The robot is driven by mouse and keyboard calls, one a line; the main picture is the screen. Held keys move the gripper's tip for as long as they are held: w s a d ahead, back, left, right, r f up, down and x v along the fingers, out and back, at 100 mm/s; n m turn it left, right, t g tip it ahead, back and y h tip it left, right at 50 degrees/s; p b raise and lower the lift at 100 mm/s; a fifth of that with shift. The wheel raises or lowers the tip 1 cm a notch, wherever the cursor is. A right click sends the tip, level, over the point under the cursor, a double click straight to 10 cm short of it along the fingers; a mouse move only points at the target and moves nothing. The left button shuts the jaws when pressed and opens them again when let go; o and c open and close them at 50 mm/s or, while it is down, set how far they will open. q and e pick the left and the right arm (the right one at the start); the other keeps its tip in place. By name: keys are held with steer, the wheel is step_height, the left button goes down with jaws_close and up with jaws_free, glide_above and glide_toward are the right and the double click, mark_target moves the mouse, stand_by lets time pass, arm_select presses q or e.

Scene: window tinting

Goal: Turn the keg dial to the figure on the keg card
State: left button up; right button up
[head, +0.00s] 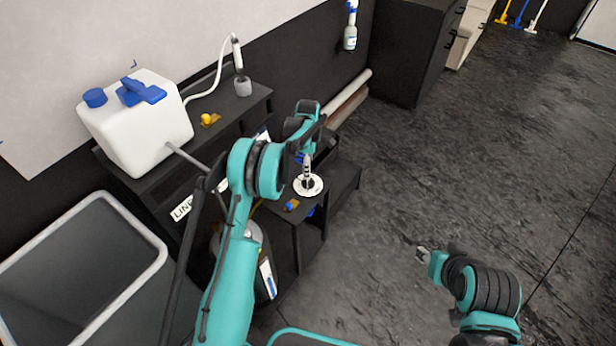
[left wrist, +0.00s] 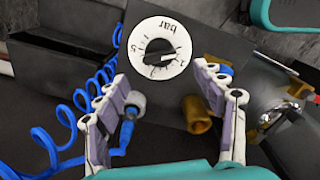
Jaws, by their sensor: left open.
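The keg dial (head: 310,189) is a white round face on the small black stand. In the left wrist view the dial (left wrist: 175,27) has a black centre knob, tick marks and the word "bar", seen upside down; its setting is too small to read surely. My left gripper (left wrist: 160,76) is open, its two fingers apart on the near side of the dial, not around the knob. In the head view my left gripper (head: 307,160) is over the dial and partly hides it. A white and blue card (head: 267,279) stands by the keg (head: 252,232); its figure is unreadable. My right gripper (head: 423,254) is over bare floor.
A blue coiled hose (left wrist: 62,140) lies left of the dial in the left wrist view, and a brass fitting (left wrist: 197,114) is near the right finger. A white tank (head: 135,125) stands on the black shelf. Floor at right is clear.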

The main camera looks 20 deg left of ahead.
mark_target(308, 182)
arm_select(q)
step_height(308, 182, down, 7)
steer(key=shift+r+b, duration=0.15)
steer(key=shift+b, duration=1)
steer(key=c, duration=1.2)
